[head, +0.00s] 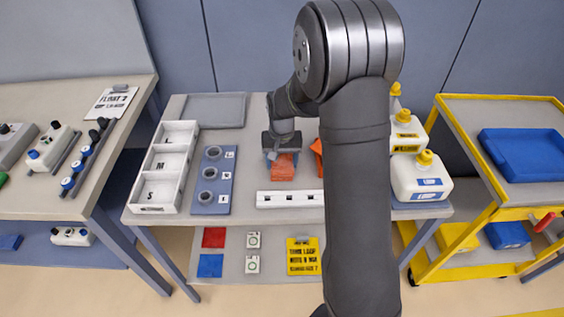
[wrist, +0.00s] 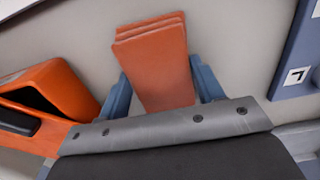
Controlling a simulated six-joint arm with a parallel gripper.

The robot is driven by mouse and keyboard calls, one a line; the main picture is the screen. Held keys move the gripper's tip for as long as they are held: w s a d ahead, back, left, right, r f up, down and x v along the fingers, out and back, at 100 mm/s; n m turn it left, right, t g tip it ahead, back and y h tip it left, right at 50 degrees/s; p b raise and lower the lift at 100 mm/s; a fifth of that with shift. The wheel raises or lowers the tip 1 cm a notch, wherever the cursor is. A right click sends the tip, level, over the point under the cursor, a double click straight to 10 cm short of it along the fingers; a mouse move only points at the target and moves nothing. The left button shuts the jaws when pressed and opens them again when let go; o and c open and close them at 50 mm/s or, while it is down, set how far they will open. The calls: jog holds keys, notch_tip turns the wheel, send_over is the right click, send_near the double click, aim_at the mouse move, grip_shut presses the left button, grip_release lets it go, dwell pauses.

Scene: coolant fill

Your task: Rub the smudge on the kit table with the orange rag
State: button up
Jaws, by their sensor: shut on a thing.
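The orange rag (head: 283,170) is a folded, layered block between the fingers of my gripper (head: 282,156), over the middle of the kit table (head: 245,150). In the wrist view the rag (wrist: 158,62) sits between the two blue fingers of my gripper (wrist: 160,85), which are shut on it. The rag is at or just above the tabletop; I cannot tell whether it touches. I see no smudge in either view; it may be hidden under the rag or behind my arm.
An orange holder (wrist: 48,92) stands left of the rag in the wrist view, close to my gripper. A white three-part tray (head: 166,168), a blue plate with rings (head: 213,180), a white slotted bar (head: 290,199) and white jugs (head: 420,176) surround the rag. A grey tray (head: 215,110) lies at the back.

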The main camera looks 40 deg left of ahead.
aim_at(273, 168)
jog(key=shift+w+a, duration=3.55)
jog(key=shift+s+d, duration=4.35)
jog(key=shift+s+a, duration=0.8)
jog(key=shift+a, duration=0.1)
jog(key=shift+w+a, duration=0.1)
jog(key=shift+a, duration=0.15)
jog(key=shift+w+a, duration=4)
jog(key=shift+w, duration=0.05)
jog(key=shift+s+d, duration=4.1)
jog(key=shift+s, duration=0.05)
jog(key=shift+s+d+r, duration=0.1)
jog(key=shift+r, duration=3.95)
